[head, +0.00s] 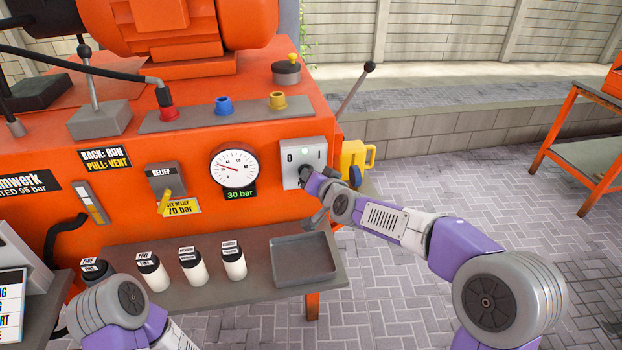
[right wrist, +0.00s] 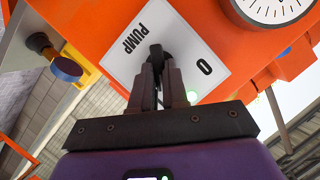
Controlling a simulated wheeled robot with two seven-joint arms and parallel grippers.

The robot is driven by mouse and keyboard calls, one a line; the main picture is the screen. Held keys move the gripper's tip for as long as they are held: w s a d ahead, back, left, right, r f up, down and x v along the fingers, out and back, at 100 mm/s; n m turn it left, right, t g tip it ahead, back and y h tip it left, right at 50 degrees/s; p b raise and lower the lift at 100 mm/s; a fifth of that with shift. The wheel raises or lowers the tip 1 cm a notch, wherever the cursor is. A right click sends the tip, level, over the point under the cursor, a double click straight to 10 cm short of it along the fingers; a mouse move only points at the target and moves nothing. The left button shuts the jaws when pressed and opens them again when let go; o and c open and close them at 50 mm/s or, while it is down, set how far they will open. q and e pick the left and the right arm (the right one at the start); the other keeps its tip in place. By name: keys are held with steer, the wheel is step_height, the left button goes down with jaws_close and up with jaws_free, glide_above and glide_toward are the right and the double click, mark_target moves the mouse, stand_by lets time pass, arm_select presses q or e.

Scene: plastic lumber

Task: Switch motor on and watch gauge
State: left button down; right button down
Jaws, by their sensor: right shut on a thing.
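The grey switch plate (head: 291,172), marked 0 and I, is on the right of the orange machine's front, with a small green light lit. My right gripper (head: 309,178) is shut on its black knob (right wrist: 159,57); the right wrist view shows the fingers around it and the plate's PUMP and 0 lettering. The fingers partly hide the knob, so I cannot tell its exact turn. The round white gauge (head: 234,165) is left of the plate, its needle toward the left; the green display (head: 241,194) below reads 30 bar. My left gripper is out of view.
A yellow relief lever (head: 166,202) sits left of the gauge, beside a 70 bar label. Several white bottles (head: 233,262) and an empty grey tray (head: 303,258) stand on the shelf below. A yellow padlock-like part (head: 354,157) is right of the switch.

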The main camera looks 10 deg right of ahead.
steer(key=c, duration=1.1)
jaws_free()
steer(key=shift+c, duration=0.2)
steer(key=v, duration=0.7)
steer(key=shift+s, duration=0.25)
steer(key=shift+d+r, duration=0.1)
